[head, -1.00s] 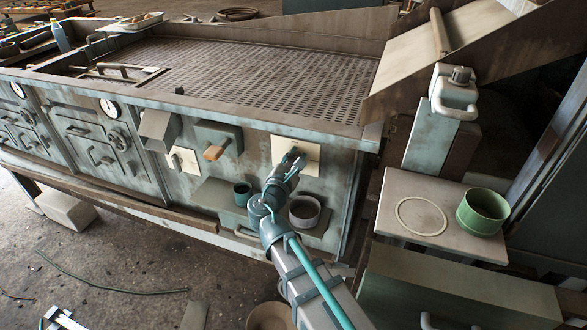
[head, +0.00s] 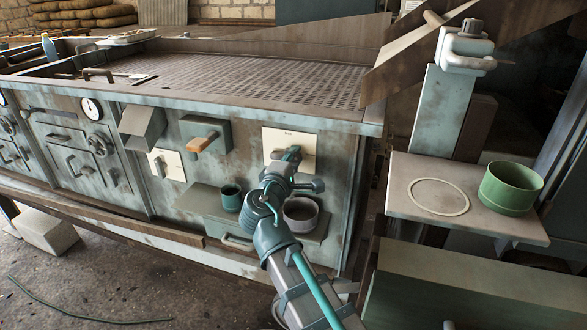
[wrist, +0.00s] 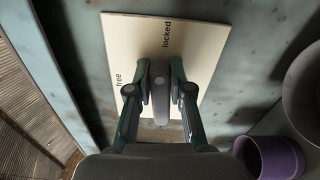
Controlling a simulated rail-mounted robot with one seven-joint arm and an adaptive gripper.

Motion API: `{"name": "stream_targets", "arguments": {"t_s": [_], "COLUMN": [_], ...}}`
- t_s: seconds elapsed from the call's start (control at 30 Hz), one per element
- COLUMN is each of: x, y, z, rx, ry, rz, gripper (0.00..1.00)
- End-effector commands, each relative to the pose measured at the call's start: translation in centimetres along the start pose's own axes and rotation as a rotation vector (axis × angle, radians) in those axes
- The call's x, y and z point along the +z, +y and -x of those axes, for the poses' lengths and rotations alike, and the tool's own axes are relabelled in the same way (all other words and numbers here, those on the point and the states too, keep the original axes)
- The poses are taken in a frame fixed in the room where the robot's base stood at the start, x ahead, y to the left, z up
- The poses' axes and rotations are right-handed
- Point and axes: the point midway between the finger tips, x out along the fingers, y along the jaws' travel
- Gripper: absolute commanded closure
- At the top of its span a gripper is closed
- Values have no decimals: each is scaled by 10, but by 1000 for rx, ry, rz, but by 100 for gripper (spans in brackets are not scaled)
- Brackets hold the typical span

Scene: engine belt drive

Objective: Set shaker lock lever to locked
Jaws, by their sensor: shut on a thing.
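The lock lever's cream plate (head: 271,142) is on the right part of the machine's front panel. In the wrist view the plate (wrist: 205,40) carries the word "free" at its left and "locked" toward its upper right. The dark grey lever (wrist: 160,90) stands out between my fingers, near the middle of the plate. My gripper (wrist: 159,82) is shut on the lever, a finger on each side. Which word the lever points at cannot be told for sure. In the head view my gripper (head: 290,155) covers most of the lever.
A wooden-handled box (head: 206,136) and a smaller cream plate (head: 167,166) are to the left. A green pot (head: 510,190) sits on the side table (head: 404,207) at right.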

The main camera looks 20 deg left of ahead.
Motion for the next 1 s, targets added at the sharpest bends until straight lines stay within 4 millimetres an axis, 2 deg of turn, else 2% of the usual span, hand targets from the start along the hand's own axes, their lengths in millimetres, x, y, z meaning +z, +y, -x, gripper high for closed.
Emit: {"name": "stream_targets", "arguments": {"t_s": [0.03, 0.33, 0.87, 0.9, 1.0], "x": [0, 0, 0, 0, 0], "y": [-6, -6, -6, -6, -6], "z": [0, 0, 0, 0, 0], "rx": [0, -1, -3, -3, -3], "ry": [-1, 0, -1, -1, -1], "rz": [-31, -153, -182, -182, -181], "gripper": [100, 100, 100, 76, 59]}}
